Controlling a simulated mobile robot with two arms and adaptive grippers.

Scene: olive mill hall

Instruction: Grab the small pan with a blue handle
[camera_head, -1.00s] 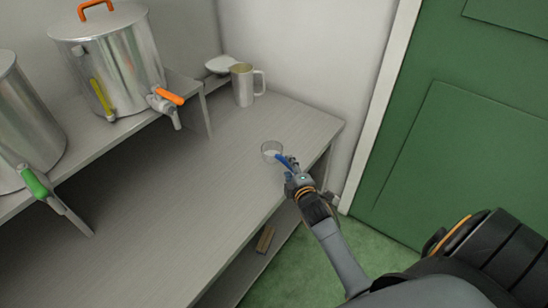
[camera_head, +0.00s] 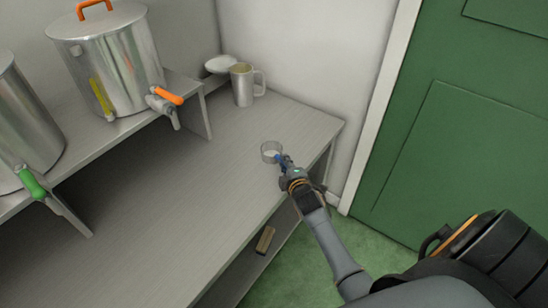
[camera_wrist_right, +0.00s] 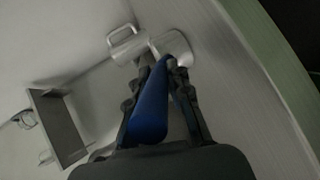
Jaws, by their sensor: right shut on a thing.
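The small pan (camera_head: 271,151) has a round metal bowl and a blue handle, and is at the right part of the grey bench top. Its bowl also shows in the right wrist view (camera_wrist_right: 174,46), beyond the fingertips. My right gripper (camera_head: 284,162) is shut on the blue handle (camera_wrist_right: 150,108), with a finger on each side of it. The gripper hides most of the handle in the head view. I cannot tell whether the pan rests on the bench or is just above it. My left gripper is not in view.
A metal jug (camera_head: 243,85) and a white dish (camera_head: 219,64) stand at the back corner. Steel tanks with taps, one with an orange lid handle (camera_head: 118,62), stand on a raised shelf at left. A small brown block (camera_head: 265,240) lies on the lower shelf. The bench middle is clear.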

